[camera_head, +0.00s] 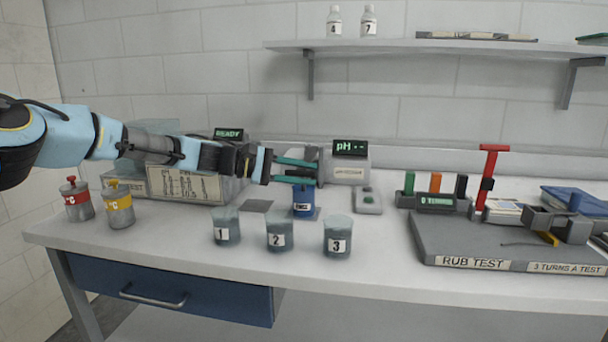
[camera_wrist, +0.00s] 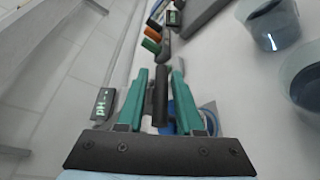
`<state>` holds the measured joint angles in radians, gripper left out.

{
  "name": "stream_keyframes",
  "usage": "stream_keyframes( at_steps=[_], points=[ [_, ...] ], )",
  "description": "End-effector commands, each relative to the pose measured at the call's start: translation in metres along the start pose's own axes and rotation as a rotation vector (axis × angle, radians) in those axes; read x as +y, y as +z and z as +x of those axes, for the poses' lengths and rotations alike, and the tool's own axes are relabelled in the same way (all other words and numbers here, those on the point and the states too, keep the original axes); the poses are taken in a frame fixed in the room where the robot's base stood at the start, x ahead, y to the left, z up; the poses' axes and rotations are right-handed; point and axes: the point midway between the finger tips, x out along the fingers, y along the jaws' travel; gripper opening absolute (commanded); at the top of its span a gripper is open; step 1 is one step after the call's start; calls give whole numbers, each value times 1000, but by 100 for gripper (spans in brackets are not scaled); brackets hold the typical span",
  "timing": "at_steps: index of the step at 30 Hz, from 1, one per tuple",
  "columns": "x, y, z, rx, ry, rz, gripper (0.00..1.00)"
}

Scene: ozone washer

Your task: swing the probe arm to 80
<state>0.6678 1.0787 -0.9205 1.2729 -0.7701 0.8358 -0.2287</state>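My gripper (camera_head: 297,171) has two teal fingers, spread apart and pointing right in the head view, above the blue rinse cup (camera_head: 303,203). A dark upright piece (camera_head: 320,166), probably part of the probe arm, stands at the fingertips. In the wrist view, a dark bar (camera_wrist: 160,97) lies between the open fingers of my gripper (camera_wrist: 160,72). Narrow gaps show beside it, and I cannot tell whether either finger touches it. The pH meter (camera_head: 349,172) stands just behind, its display (camera_head: 350,148) showing "pH --". No angle scale or 80 mark is readable.
Beakers 1 (camera_head: 227,228), 2 (camera_head: 280,232) and 3 (camera_head: 338,237) stand in front. A grey remote-like block (camera_head: 368,202) lies to the right. The rub test board (camera_head: 470,240) fills the right side. Red (camera_head: 77,200) and yellow (camera_head: 118,206) canisters stand left.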

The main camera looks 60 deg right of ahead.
Motion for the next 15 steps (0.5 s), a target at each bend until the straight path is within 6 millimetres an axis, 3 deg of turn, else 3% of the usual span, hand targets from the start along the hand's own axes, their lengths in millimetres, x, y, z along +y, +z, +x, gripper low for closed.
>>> stream_keyframes(
  at_steps=[1, 7, 15],
  points=[
    [-2, -1, 0, 0, -3, -1, 22],
    [-3, -1, 0, 1, -5, -2, 0],
    [-6, -2, 0, 1, -7, -4, 0]
  ],
)
